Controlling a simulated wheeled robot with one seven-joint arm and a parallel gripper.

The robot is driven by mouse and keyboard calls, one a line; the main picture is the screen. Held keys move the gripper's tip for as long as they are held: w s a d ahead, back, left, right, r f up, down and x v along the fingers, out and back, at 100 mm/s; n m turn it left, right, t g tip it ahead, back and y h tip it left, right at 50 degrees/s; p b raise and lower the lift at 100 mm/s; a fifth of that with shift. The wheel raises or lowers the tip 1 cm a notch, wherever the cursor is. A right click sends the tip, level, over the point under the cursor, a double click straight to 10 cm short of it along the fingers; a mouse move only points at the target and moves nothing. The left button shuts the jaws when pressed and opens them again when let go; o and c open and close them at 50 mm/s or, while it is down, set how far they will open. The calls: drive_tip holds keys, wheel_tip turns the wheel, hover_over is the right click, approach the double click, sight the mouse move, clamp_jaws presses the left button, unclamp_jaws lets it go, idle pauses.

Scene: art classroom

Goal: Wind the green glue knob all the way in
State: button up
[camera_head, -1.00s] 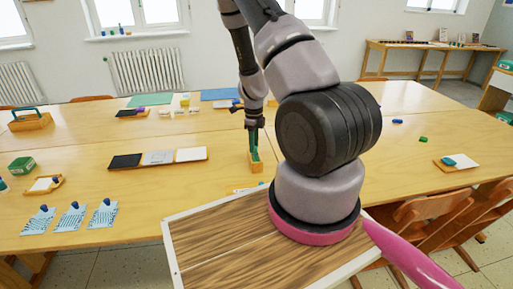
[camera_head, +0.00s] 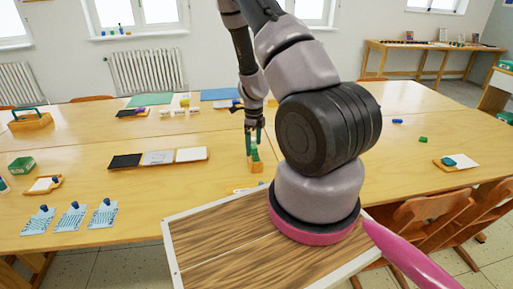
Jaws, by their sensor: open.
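A small wooden holder (camera_head: 257,167) stands on the table in front of my arm, with green upright parts (camera_head: 255,153) in it. These look like the green glue piece, but the knob itself is too small and too covered to make out. My gripper (camera_head: 255,142) points down right above the holder, with its fingers around or just beside the top of the green parts. It is open. I cannot tell whether the fingers touch the green.
A row of black, grey and white pads (camera_head: 158,158) lies left of the holder. Blue-patterned cards (camera_head: 70,218) with dark blue knobs lie front left. A green box (camera_head: 21,166) stands at far left. The table right of my arm is mostly clear.

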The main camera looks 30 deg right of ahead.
sight(254, 147)
drive_tip(key=shift+r, duration=0.1)
drive_tip(key=shift+r, duration=2.95)
